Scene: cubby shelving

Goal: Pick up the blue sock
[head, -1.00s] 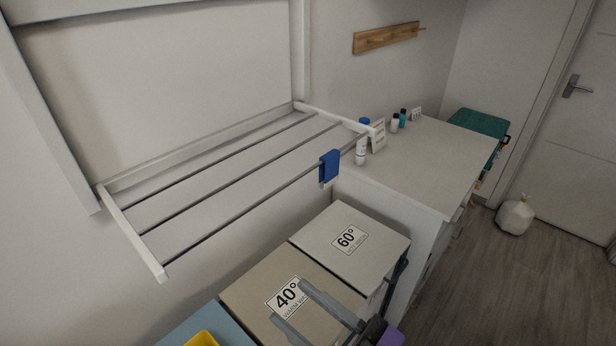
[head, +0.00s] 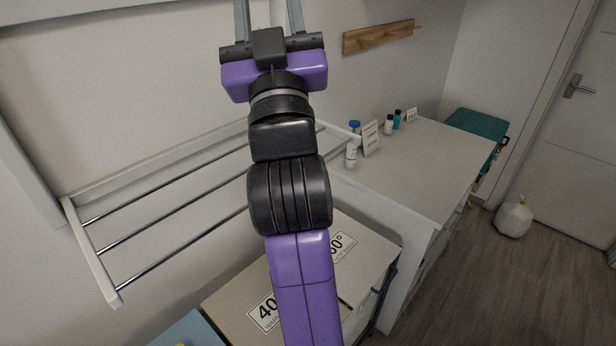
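The blue sock is not visible now; my purple and black arm covers the stretch of the drying rack (head: 92,252) where it hung in the earlier head view. I cannot see whether it is still on the front bar. My gripper (head: 268,10) is raised at the top of the head view, above and in front of the rack, against the wall. Its two grey fingers stand apart, with nothing seen between them. Their tips are cut off by the upper edge.
Below the rack are lidded bins marked 40 (head: 240,300) and 60 (head: 375,255). A white counter (head: 420,165) with several bottles and a small sign (head: 371,138) stands right of the rack. A white bag (head: 514,219) sits on the floor by the door.

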